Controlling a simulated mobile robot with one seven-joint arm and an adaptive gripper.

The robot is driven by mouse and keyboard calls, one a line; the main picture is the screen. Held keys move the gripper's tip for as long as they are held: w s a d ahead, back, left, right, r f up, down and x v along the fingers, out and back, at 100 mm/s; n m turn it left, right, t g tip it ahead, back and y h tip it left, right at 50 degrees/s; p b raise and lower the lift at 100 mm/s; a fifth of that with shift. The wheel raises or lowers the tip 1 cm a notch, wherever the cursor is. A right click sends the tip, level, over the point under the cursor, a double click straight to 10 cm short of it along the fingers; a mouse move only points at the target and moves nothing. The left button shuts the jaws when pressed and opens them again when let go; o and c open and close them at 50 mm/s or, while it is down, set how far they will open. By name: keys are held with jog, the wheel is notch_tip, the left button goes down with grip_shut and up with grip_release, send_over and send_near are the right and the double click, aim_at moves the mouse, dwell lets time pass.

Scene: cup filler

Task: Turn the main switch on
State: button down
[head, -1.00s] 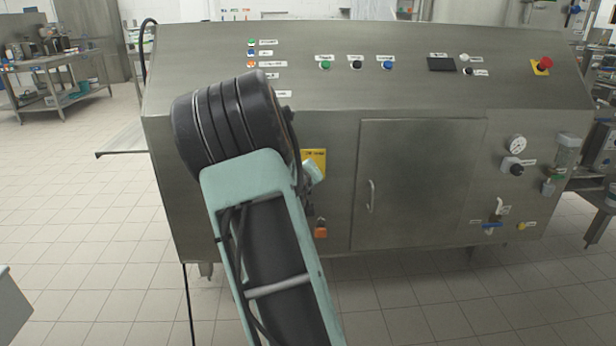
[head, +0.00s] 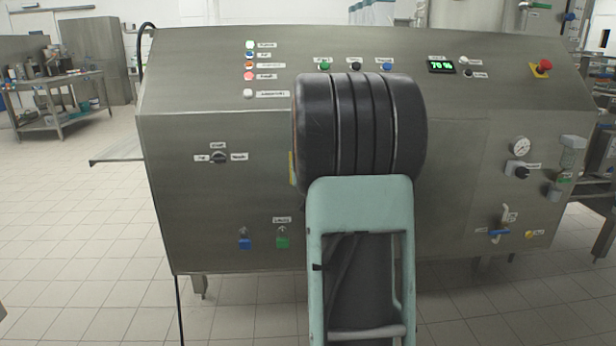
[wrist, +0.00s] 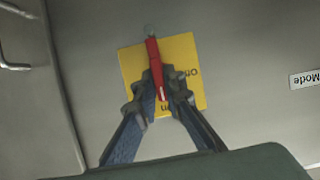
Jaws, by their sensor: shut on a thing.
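The main switch's red handle (wrist: 153,58) stands on a yellow plate (wrist: 184,56) in the wrist view. My gripper (wrist: 158,90) is shut on the handle, with a finger on each side of it. The handle runs nearly upright in the wrist picture. Its lower end lies between the fingers. In the head view my arm hides the gripper and the handle; only a thin edge of the yellow plate (head: 292,168) shows left of the arm. The panel display (head: 441,66) is lit and reads 70 %.
The steel cabinet (head: 210,220) fills the front. A mode selector (head: 219,157) is on its left, a red emergency button (head: 541,67) at upper right, and a gauge (head: 521,147) and valves on its right. Open tiled floor lies left.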

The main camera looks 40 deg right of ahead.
dwell(0.7)
jog(key=c, duration=2)
grip_release()
jog(key=shift+s, duration=0.1)
jog(key=v, duration=1.2)
jog(key=shift+d+r, duration=0.1)
